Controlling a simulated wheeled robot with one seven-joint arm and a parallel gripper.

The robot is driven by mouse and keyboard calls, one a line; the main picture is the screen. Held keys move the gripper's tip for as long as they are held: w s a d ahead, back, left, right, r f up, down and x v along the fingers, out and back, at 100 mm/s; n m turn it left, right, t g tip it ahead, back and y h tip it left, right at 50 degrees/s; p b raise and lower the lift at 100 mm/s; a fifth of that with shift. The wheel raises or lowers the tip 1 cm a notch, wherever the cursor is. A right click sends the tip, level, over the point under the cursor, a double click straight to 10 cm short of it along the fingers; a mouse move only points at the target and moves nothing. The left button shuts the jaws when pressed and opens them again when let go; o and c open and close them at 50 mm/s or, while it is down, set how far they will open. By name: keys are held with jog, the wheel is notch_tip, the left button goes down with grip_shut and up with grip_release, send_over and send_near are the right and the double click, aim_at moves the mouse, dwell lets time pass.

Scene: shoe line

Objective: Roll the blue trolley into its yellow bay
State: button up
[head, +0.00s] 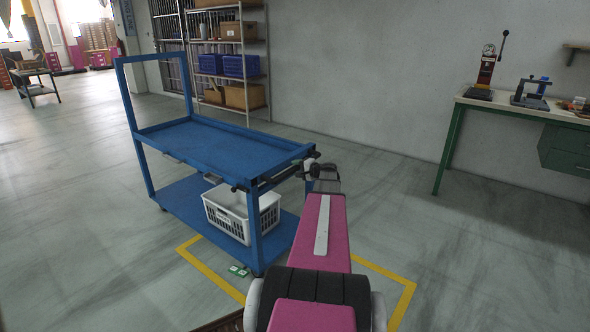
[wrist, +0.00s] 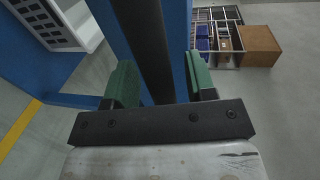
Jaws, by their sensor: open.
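The blue trolley (head: 225,145) stands upright at the centre left of the head view. The yellow bay (head: 213,272) is a floor outline partly hidden by the trolley and my arm. The trolley's near end overlaps the bay, while most of it lies outside, beyond the left line. My gripper (head: 318,172) is at the trolley's near right end. In the wrist view, its green-padded fingers (wrist: 162,80) are open on either side of a dark bar in front of a blue trolley part. Contact with the bar is unclear.
A white basket (head: 226,216) rests on the trolley's lower shelf. A metal rack (head: 243,112) with blue bins and boxes stands behind by the wall. A green-legged workbench (head: 447,150) stands at the right. A small table (head: 36,72) is far left. Open floor lies left and right.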

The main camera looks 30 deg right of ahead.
jog(key=shift+w+a+f, duration=0.15)
jog(key=shift+w+a, duration=0.15)
jog(key=shift+w, duration=0.35)
